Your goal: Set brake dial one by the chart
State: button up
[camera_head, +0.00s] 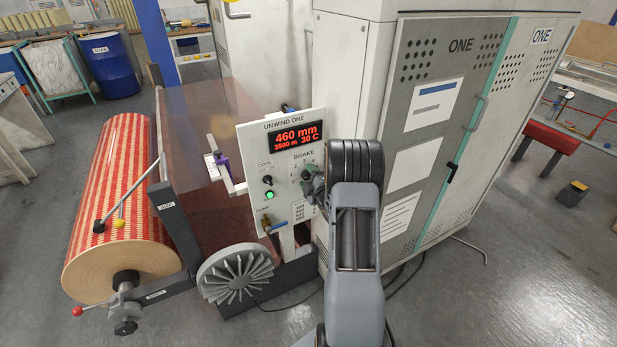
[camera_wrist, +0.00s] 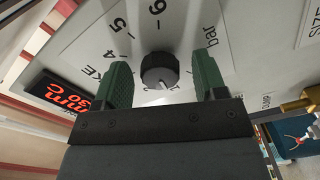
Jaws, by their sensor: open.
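The unwind one panel (camera_head: 252,150) has a red display (camera_head: 296,137) reading 460 mm, 3500 m and 30 C. The brake dial (camera_wrist: 159,71) is a round black knob in the wrist view, with scale numbers 4, 5 and 6 readable around it. In the head view my gripper (camera_head: 312,184) is at the panel and covers the dial. A size chart (camera_wrist: 310,28) is partly cut off.
A lit green button (camera_head: 270,195), a black cool knob (camera_head: 267,180) and a brass lamp-side valve (camera_head: 267,222) sit on the panel's left. The grey cabinet (camera_head: 345,75) stands close on the right.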

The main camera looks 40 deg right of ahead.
jog(key=c, duration=0.9)
